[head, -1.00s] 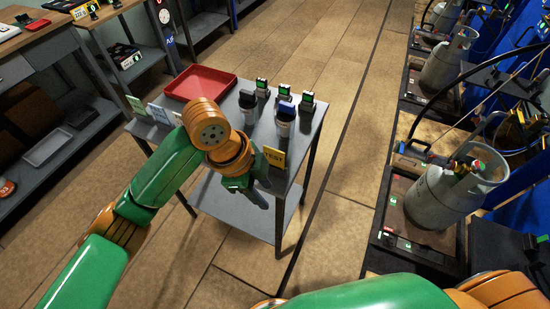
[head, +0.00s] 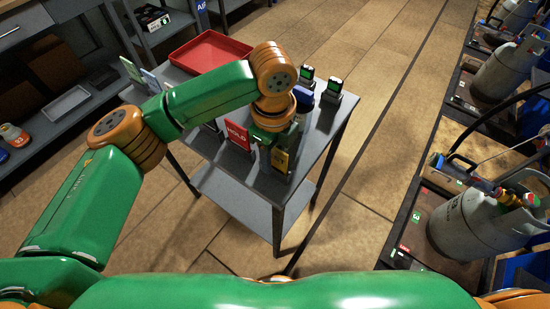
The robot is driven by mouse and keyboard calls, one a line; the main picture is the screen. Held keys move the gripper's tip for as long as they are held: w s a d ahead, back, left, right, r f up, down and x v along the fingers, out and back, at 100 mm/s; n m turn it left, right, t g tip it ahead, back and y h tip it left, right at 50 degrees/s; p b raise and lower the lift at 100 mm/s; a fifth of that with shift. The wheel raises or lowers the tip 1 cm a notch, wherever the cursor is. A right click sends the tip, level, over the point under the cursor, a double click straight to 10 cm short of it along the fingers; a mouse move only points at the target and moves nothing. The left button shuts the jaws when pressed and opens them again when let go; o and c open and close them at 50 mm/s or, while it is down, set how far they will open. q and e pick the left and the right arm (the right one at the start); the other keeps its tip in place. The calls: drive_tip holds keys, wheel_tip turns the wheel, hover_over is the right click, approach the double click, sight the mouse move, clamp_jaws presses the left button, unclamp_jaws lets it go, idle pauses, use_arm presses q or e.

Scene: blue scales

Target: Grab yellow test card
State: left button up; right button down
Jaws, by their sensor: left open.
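The yellow test card (head: 281,161) stands upright near the front edge of a grey table cart (head: 318,133). My left gripper (head: 281,146) is right above and behind the card, pointing down, its jaws open. The gripper hides part of the card, and the fingers are partly hidden by my wrist. I cannot tell whether they touch the card. My right gripper is out of view.
A red card (head: 238,135) stands just left of the yellow one. A red tray (head: 208,55) lies at the cart's back left, with a green card (head: 131,70) and a pale blue card (head: 151,81) beside it. Small devices (head: 333,89) stand at the back right. Gas cylinders (head: 475,222) are at right.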

use_arm(q)
drive_tip(key=shift+w+d+f, duration=0.15)
drive_tip(key=shift+f, duration=0.25)
drive_tip(key=shift+w+d+f, duration=0.1)
drive_tip(key=shift+w+f, duration=0.05)
drive_tip(key=shift+f, duration=0.2)
drive_tip(key=shift+s+a+r, duration=0.1)
clamp_jaws()
drive_tip(key=shift+r, duration=0.1)
